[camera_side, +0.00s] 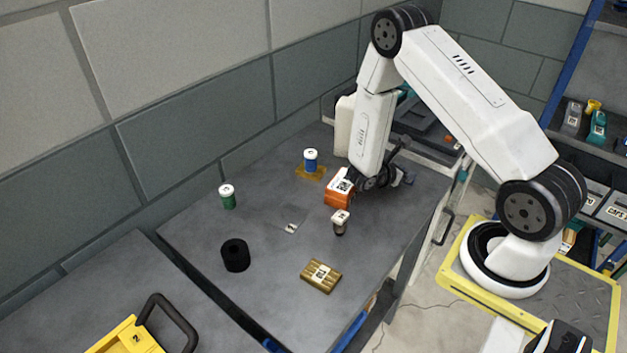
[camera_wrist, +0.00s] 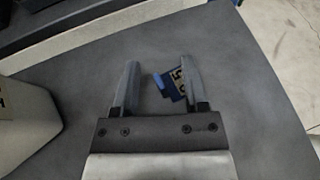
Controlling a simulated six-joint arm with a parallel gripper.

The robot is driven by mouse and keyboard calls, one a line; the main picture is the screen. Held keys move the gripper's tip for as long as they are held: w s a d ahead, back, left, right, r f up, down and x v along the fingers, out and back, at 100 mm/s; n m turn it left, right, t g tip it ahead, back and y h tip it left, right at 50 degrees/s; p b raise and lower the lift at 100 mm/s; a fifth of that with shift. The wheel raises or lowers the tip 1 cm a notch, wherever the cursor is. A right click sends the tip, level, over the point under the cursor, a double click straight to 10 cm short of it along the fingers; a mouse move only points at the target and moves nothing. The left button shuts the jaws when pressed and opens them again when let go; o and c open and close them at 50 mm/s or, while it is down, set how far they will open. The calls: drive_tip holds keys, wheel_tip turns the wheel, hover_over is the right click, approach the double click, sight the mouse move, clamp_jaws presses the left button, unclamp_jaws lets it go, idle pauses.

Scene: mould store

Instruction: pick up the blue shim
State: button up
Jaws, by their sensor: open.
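The blue shim (camera_wrist: 171,86) shows in the wrist view as a small blue piece with a dark, marked face, lying on the grey table. My gripper (camera_wrist: 160,66) is open, with its two fingers on either side of the shim in the picture. The shim sits closer to the right finger, which covers part of it. I cannot tell whether they touch. In the side view my gripper (camera_side: 400,160) is low over the right part of the table, and I cannot make out the shim clearly there.
A white container (camera_wrist: 22,122) stands left of my gripper in the wrist view. In the side view, an orange block (camera_side: 338,201), a blue jar (camera_side: 310,166), a green jar (camera_side: 227,200), a black cylinder (camera_side: 235,257) and a brass block (camera_side: 320,277) stand on the table.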

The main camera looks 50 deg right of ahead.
idle(0.5)
clamp_jaws()
drive_tip(key=shift+r, duration=5)
